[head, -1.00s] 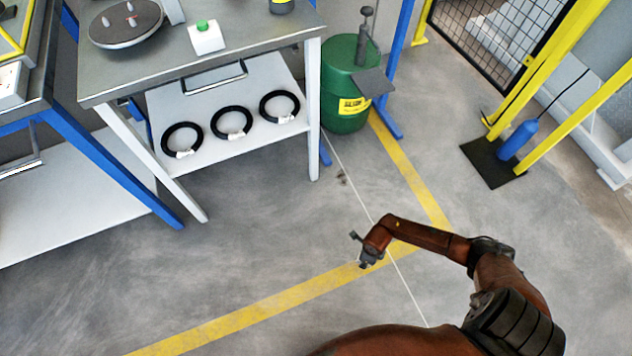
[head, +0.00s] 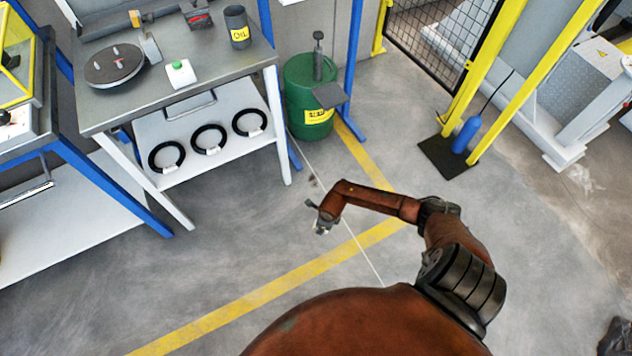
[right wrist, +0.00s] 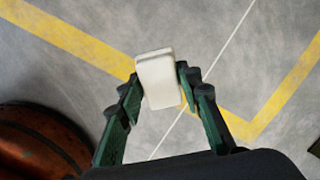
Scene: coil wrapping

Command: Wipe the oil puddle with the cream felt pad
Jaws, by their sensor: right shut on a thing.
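The cream felt pad (right wrist: 157,78) is a small pale block in the right wrist view. My right gripper (right wrist: 160,88) is shut on it, with a green and black finger on each side. In the head view my right gripper (head: 322,226) is held out over the open floor, in front of the workbench and apart from it. The pad is too small to make out clearly there. I cannot make out an oil puddle for certain; small dark marks (head: 313,182) show on the floor near the thin white line. My left gripper is not in view.
The workbench (head: 105,112) carries a round dark plate, a green-button box and an OIL can (head: 237,27). Black coils lie on its lower shelf. A green drum (head: 308,98) stands beside it. A blue cylinder (head: 466,135) stands by yellow posts. The middle floor is clear.

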